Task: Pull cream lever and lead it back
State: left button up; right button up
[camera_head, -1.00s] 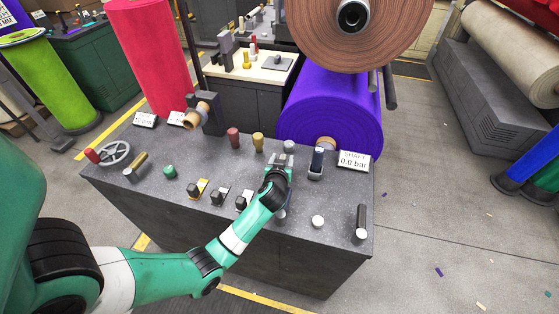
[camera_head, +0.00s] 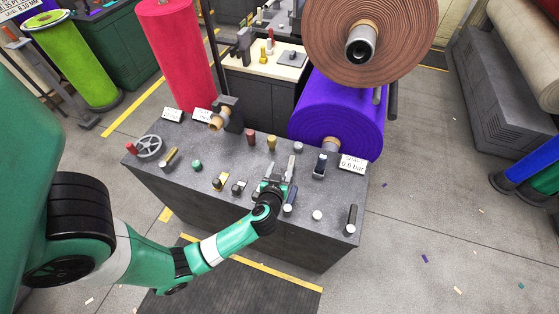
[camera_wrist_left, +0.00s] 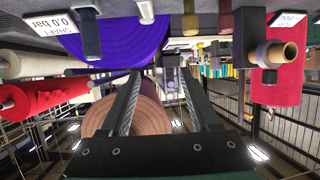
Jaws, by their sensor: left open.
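My left gripper (camera_head: 279,168) is open and empty above the grey control console (camera_head: 235,165). Its two fingers also show in the left wrist view (camera_wrist_left: 155,92), spread with nothing between them. A white round cap (camera_head: 317,215) sits on the front right of the console. My wrist hides part of the console's front. My right gripper is not in view.
Red (camera_head: 250,140) and yellow (camera_head: 271,143) knobs stand left of the pale knob. A dark lever (camera_head: 320,165) and a pressure sign (camera_head: 352,163) stand right. A purple roll (camera_head: 335,115) lies behind, under a brown roll (camera_head: 385,25). A handwheel (camera_head: 148,147) is far left.

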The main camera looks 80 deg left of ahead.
pick_arm(q)
jog(key=shift+s+d+r, duration=0.15)
jog(key=shift+s+d, duration=0.15)
jog(key=shift+d, duration=0.1)
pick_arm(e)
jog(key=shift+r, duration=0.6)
